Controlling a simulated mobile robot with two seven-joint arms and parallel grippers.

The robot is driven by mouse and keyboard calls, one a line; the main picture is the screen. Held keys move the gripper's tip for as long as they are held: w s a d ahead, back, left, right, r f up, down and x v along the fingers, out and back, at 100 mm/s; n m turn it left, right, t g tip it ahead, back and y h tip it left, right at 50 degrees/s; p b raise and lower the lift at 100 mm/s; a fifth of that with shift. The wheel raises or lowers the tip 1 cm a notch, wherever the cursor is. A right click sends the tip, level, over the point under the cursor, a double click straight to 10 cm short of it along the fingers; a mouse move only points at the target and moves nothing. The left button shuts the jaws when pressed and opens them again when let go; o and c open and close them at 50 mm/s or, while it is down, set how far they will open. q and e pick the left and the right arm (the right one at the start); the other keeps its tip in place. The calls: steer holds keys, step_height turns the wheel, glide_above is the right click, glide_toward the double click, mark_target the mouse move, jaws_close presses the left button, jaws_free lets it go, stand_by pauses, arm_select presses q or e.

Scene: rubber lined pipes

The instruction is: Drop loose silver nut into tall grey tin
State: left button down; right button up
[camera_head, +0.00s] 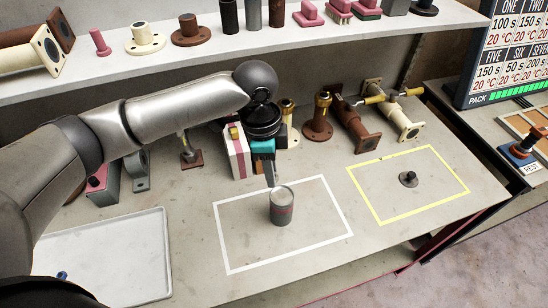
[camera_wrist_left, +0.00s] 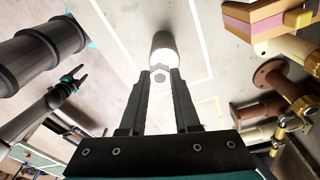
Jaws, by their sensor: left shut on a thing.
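The tall grey tin (camera_head: 281,210), with a reddish band, stands upright inside the white outline on the bench. It also shows in the wrist view (camera_wrist_left: 163,42), just beyond my fingertips. My left gripper (camera_head: 271,181) points down at the tin's back left rim. In the wrist view its fingers (camera_wrist_left: 160,78) are closed on a small silver nut (camera_wrist_left: 159,75), seen against the tin's bright top. The nut looks to be above or near the rim; the exact height is unclear. My right gripper (camera_wrist_left: 75,74) shows small in the wrist view, jaws apart and empty.
A yellow outline (camera_head: 407,184) with a small dark knobbed part (camera_head: 409,179) lies right of the tin. A pale tray (camera_head: 105,258) sits front left. Flanged brown and cream pipes (camera_head: 355,125) stand behind, with a pink-and-white block (camera_head: 236,152) close by the gripper.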

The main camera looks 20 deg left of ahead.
step_height(320, 180, up, 6)
steer(key=p, duration=0.5)
arm_select(q)
step_height(320, 180, down, 7)
steer(key=m+b, duration=0.7)
steer(key=shift+d+g, duration=0.35)
steer(key=shift+g, duration=0.05)
arm_select(e)
step_height(320, 180, down, 8)
steer(key=shift+w+d+r, duration=0.25)
steer(key=shift+d, duration=0.2)
arm_select(q)
steer(key=shift+w, duration=0.1)
steer(key=c, duration=0.6)
jaws_free()
steer(key=shift+o, duration=0.2)
step_height(320, 180, up, 15)
steer(key=a, duration=0.1)
steer(key=shift+w+a+p, duration=0.3)
steer(key=shift+w+a, duration=0.05)
steer(key=shift+a, duration=0.05)
arm_select(e)
steer(key=shift+a+r, duration=0.1)
steer(key=shift+r, duration=0.5)
